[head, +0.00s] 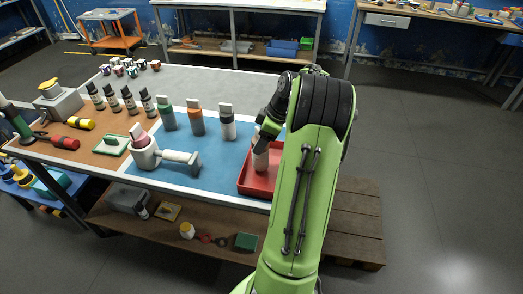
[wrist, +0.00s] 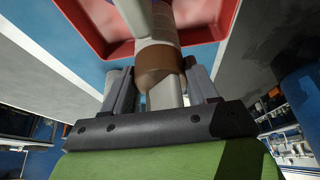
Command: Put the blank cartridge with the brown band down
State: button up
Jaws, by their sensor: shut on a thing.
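My gripper (head: 267,128) is shut on the pale cartridge (head: 261,157), which hangs upright over the red tray (head: 246,186) at the right end of the table. In the wrist view, the fingers close on the cartridge's narrow pale end, and its brown band (wrist: 158,62) sits just beyond them. The tray's red rim (wrist: 92,45) shows around the cartridge there. Whether the cartridge's lower end touches the tray floor cannot be told. My arm hides the tray's right part in the head view.
Cartridges with green (head: 168,117), orange (head: 197,122) and dark (head: 227,124) bands stand in a row on the blue mat (head: 215,165), left of the tray.

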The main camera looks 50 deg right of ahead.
notch_tip(320, 180, down, 2)
jog(key=shift+f, duration=0.1)
jog(key=o, duration=1.2)
jog(key=p+v, duration=0.4)
jog(key=v, duration=0.8)
jog(key=w+a+r+m+h, duration=0.1)
jog(key=w+a+r, duration=0.25)
jog(key=a, duration=0.75)
jog(key=w+a+r+h, duration=0.15)
jog(key=a+r, duration=0.25)
jog(key=a, duration=0.7)
jog(key=s+a+m, duration=0.1)
jog(key=s+a, duration=0.3)
jog(key=a, duration=0.1)
jog(key=s+a+f+m+t, duration=0.1)
jog(key=s+a, duration=0.3)
jog(key=s+a+f+m, duration=0.1)
jog(key=s+a, duration=0.4)
jog(key=shift+a+m+y, duration=0.3)
jog(key=shift+a+y, duration=0.05)
